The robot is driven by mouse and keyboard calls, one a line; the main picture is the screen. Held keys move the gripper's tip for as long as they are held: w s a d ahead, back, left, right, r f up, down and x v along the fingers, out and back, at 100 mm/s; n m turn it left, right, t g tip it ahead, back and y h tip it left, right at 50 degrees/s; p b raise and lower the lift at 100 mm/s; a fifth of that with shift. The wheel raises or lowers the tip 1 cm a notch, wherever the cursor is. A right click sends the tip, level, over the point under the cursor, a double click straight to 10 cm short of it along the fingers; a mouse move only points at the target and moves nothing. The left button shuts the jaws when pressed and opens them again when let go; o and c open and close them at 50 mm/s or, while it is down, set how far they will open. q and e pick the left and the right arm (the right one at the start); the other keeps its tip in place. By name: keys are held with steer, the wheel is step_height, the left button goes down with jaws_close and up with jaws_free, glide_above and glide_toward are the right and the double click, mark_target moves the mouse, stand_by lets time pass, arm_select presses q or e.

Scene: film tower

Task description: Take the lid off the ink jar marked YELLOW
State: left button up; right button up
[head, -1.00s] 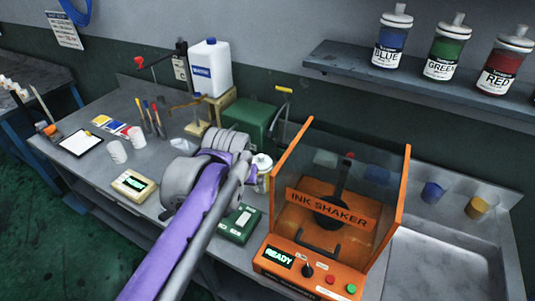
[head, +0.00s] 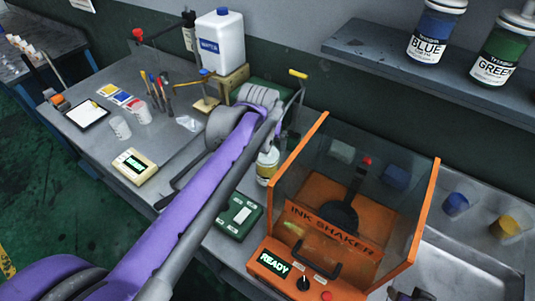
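A small white jar (head: 266,171) with a yellow band stands on the bench just left of the orange shaker. It looks like the yellow ink jar, but its lettering is too small to read. Its upper part is close to my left arm's far end, and I cannot tell whether its lid is on. My purple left arm reaches in from the lower left, with its grey wrist above and behind the jar. The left gripper's fingers are hidden by the wrist and arm. My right gripper's fingers are not seen; only a dark fragment shows at the bottom edge.
The orange ink shaker (head: 332,240), reading READY, stands right of the jar. A green box (head: 238,216) and a scale (head: 134,166) lie in front. A white jug (head: 220,45) is behind. BLUE (head: 436,28) and GREEN (head: 502,50) bottles stand on the shelf.

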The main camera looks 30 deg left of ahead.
mark_target(267, 148)
arm_select(q)
steer(key=x, duration=0.5)
steer(key=shift+a+r, duration=0.1)
steer(key=c, duration=1.1)
steer(key=shift+r, duration=0.15)
